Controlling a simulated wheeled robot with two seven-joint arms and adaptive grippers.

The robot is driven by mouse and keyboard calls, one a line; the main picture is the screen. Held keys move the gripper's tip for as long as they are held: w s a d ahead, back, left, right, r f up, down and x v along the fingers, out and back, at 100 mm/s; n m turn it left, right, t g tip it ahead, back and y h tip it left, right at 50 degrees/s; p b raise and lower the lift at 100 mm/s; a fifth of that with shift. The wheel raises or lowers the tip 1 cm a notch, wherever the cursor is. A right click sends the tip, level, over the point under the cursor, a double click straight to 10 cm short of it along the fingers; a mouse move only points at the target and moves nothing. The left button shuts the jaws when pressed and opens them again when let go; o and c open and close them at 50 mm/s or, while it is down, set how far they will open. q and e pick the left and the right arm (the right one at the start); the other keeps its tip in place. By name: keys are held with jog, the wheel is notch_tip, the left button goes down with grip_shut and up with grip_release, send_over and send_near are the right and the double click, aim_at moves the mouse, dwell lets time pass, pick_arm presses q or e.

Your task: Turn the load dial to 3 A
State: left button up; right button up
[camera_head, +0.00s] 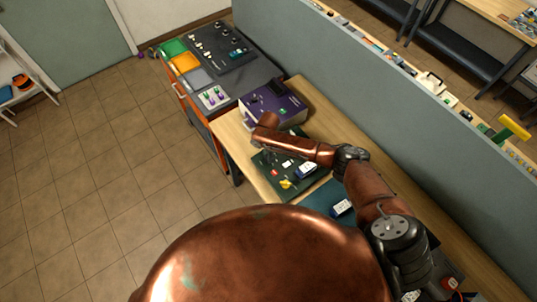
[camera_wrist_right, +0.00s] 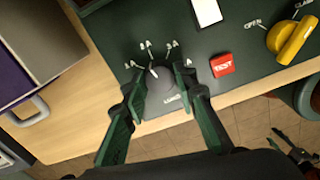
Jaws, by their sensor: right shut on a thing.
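The load dial (camera_wrist_right: 161,88) is a dark round knob with a white pointer mark, on a dark green panel (camera_wrist_right: 240,40). White labels ending in A sit in an arc around it; their digits are too small to read surely. The pointer faces up and left in the right wrist view, between the left-hand labels. My right gripper (camera_wrist_right: 159,76) is shut on the dial, one green finger on each side. In the head view the panel (camera_head: 318,181) lies on the wooden bench, and my right arm hides the dial.
A red TEST button (camera_wrist_right: 222,65) and a yellow lever (camera_wrist_right: 292,38) sit right of the dial. A purple device (camera_head: 272,103) with a handle stands beside the panel. A grey partition (camera_head: 370,90) runs behind the bench.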

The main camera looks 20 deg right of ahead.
jog(key=m+p, duration=0.1)
jog(key=m, duration=0.2)
jog(key=shift+r+m, duration=0.1)
jog(key=shift+m, duration=0.3)
jog(key=m+p, duration=0.1)
jog(key=m, duration=0.1)
jog(key=shift+m, duration=0.4)
jog(key=m, duration=0.4)
jog(key=shift+m+p, duration=0.3)
jog(key=shift+m, duration=0.1)
jog(key=shift+w, duration=0.1)
jog(key=o, duration=1.2)
